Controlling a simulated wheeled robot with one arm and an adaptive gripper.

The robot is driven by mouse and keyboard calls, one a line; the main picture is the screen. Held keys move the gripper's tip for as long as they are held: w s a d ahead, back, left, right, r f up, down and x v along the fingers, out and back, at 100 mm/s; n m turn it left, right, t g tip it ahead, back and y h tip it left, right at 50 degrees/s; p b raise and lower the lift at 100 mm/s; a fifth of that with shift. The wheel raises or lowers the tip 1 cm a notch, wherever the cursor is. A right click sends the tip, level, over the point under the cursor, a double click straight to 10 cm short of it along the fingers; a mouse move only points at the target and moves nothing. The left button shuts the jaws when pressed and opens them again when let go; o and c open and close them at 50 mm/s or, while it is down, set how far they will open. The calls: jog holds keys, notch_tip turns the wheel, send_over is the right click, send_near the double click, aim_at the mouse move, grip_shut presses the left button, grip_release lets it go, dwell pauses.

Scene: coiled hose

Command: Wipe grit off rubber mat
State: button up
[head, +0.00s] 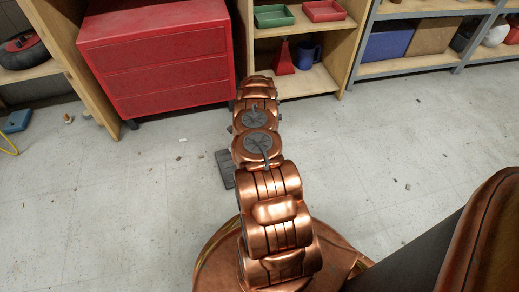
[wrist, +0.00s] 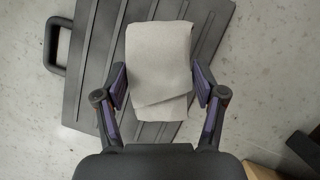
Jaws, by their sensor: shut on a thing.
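My gripper (wrist: 160,82) is shut on a folded light-grey cloth (wrist: 162,50), with one finger at each side of it. The cloth covers part of the dark grey ribbed rubber mat (wrist: 93,75) in the wrist view. I cannot tell whether the cloth touches the mat or is just above it. The mat lies tilted in the picture, with a dark loop at its left edge. In the head view a small part of the mat (head: 225,168) shows left of my arm, which hides the gripper and cloth. I cannot make out grit on the mat.
A red cabinet (head: 160,55) and a wooden shelf with a red funnel (head: 284,60) and blue mug (head: 308,54) stand behind. A blue object (head: 17,121) lies at the left. A black block (wrist: 304,148) is at lower right. The speckled floor (head: 400,150) is mostly open.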

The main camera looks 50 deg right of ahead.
jog(key=shift+r+p, duration=0.35)
jog(key=shift+r, duration=0.85)
